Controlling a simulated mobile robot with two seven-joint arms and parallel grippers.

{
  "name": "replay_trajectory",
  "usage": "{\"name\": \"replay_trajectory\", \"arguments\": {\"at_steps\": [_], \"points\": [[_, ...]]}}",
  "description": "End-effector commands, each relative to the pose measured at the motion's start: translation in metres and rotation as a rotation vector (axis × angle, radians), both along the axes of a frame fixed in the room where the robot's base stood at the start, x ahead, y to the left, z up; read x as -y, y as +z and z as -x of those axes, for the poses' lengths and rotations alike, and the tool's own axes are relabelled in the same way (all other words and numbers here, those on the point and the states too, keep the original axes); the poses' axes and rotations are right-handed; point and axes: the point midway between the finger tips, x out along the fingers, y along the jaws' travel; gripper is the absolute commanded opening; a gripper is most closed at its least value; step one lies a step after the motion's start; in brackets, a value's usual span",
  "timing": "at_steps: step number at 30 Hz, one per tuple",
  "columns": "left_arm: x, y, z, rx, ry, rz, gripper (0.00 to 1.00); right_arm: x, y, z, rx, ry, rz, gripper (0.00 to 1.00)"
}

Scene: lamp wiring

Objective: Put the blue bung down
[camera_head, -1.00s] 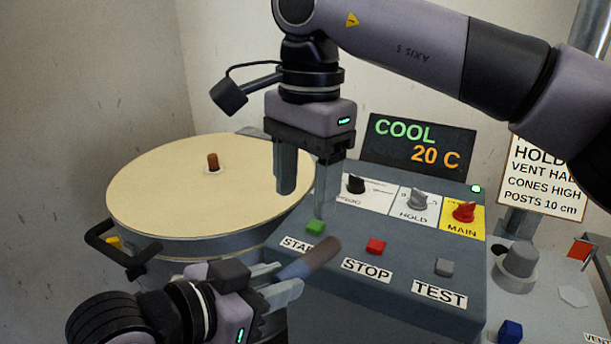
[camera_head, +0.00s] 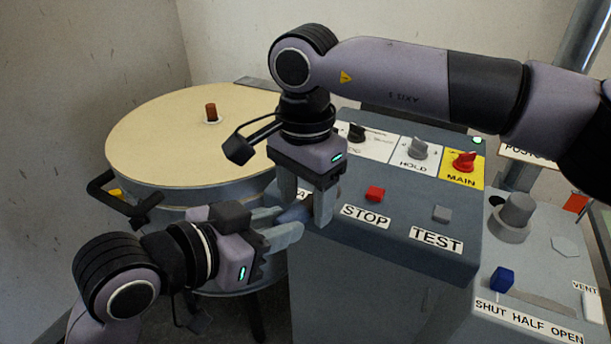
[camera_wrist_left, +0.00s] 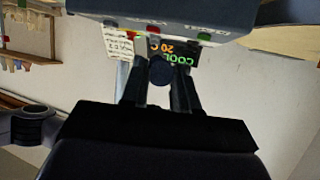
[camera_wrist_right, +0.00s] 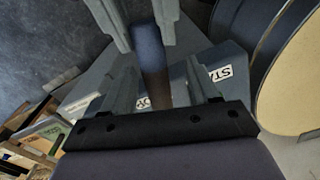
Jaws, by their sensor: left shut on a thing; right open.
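The blue bung (camera_head: 296,212) is a short rod, blue at one end and brown at the other in the right wrist view (camera_wrist_right: 148,45). My left gripper (camera_head: 282,228) is shut on its blue part and holds it in the air in front of the control panel. In the left wrist view its round end (camera_wrist_left: 161,70) shows between the fingers. My right gripper (camera_head: 306,205) points down from above, open, with its fingers on either side of the bung. In the right wrist view the brown end lies between those fingers; contact is unclear.
A round drum with a cream lid (camera_head: 150,140) and a brown peg (camera_head: 211,112) stands at left. The grey panel (camera_head: 340,255) carries knobs and buttons. At right, a lower shelf has a blue slider knob (camera_head: 502,280) and a grey knob (camera_head: 514,216).

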Motion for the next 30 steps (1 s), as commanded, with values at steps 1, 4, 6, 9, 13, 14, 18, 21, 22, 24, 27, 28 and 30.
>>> {"name": "replay_trajectory", "arguments": {"at_steps": [1, 4, 6, 9, 13, 14, 18, 21, 22, 24, 27, 28, 30], "points": [[0.0000, 0.0003, 0.0000, 0.001, 0.000, 0.001, 0.00, 0.0001, -0.0016, 0.0000, 0.000, 0.000, 0.000, 0.60], [0.0000, 0.0003, 0.0000, 0.001, 0.000, 0.001, 0.00, 0.0001, -0.0025, -0.0001, 0.001, 0.000, -0.001, 0.60], [0.0000, 0.0003, 0.0000, 0.001, 0.000, 0.001, 0.00, 0.0001, -0.0024, -0.0001, 0.001, 0.000, -0.001, 0.60], [0.0000, 0.0003, 0.0000, 0.001, 0.000, 0.001, 0.00, 0.0001, -0.0023, 0.0001, 0.000, 0.000, 0.000, 0.57], [0.0001, 0.0003, 0.0000, 0.001, 0.000, 0.001, 0.00, 0.0001, -0.0022, 0.0001, -0.001, 0.000, -0.001, 0.14], [0.0002, 0.0003, 0.0002, 0.001, -0.001, 0.001, 0.00, 0.0000, -0.0021, 0.0000, 0.000, 0.000, -0.001, 0.04], [0.0013, 0.0004, 0.0010, 0.000, -0.005, 0.001, 0.45, -0.0005, -0.0017, -0.0003, 0.002, 0.000, -0.004, 0.00], [0.0011, 0.0003, 0.0008, 0.000, -0.004, 0.002, 0.59, -0.0006, -0.0016, -0.0002, 0.001, 0.000, -0.003, 0.00], [0.0010, 0.0002, 0.0007, 0.000, -0.004, 0.002, 0.59, -0.0005, -0.0016, -0.0002, 0.001, 0.000, -0.003, 0.00], [0.0007, 0.0002, 0.0005, 0.000, -0.003, 0.002, 0.59, -0.0004, -0.0017, -0.0001, 0.000, 0.000, -0.002, 0.00], [0.0004, 0.0000, 0.0003, 0.000, -0.002, 0.001, 0.59, -0.0003, -0.0017, 0.0000, 0.000, 0.000, -0.002, 0.00], [0.0003, -0.0002, 0.0002, 0.001, -0.001, 0.001, 0.59, -0.0003, -0.0017, 0.0000, 0.000, 0.000, -0.001, 0.00], [-0.0001, -0.0016, -0.0002, 0.008, 0.001, 0.003, 0.59, -0.0003, -0.0018, 0.0000, 0.000, 0.000, -0.001, 0.00]]}}
